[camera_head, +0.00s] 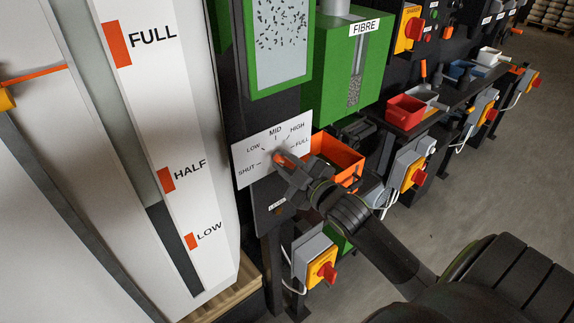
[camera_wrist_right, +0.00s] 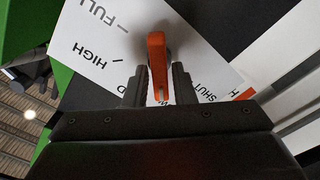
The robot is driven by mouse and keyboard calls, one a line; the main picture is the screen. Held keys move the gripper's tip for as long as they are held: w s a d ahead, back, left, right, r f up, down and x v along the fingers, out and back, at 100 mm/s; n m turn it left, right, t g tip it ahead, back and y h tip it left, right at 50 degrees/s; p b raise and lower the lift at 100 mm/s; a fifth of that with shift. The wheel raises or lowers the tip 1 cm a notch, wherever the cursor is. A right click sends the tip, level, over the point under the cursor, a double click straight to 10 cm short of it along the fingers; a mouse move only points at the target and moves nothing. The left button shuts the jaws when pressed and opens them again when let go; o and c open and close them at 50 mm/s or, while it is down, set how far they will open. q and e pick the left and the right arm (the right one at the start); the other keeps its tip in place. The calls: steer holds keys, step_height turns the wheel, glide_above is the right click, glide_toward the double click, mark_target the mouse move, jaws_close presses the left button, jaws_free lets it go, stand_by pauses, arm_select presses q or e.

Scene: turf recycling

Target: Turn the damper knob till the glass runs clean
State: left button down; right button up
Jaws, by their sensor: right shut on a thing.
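The damper knob (camera_wrist_right: 157,60) is an orange bar on a white dial plate (camera_head: 245,158) marked SHUT, LOW, MID, HIGH and FULL. My right gripper (camera_wrist_right: 158,84) is shut on the knob, one dark finger on each side of it. In the head view the right gripper (camera_head: 285,165) covers most of the knob, and I cannot tell which mark it points to. The glass (camera_head: 282,45) is a green-framed pane above the dial, with many dark specks over its upper part. My left gripper is not in view.
A green FIBRE box (camera_head: 330,75) has a clear slot with grey matter. An orange bin (camera_head: 340,152) sits right of the dial. A tall white panel (camera_head: 140,110) marked FULL, HALF and LOW stands left, its dark strip ending below HALF. Red-yellow switches (camera_head: 322,272) line the benches. Floor at right is clear.

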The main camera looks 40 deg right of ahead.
stand_by(0.4)
steer(key=o, duration=0.8)
steer(key=shift+s, duration=0.1)
steer(key=s, duration=0.5)
steer(key=s+d, duration=0.1)
steer(key=s, duration=1.1)
steer(key=shift+s+d, duration=0.1)
steer(key=shift+d, duration=0.1)
steer(key=shift+f, duration=0.1)
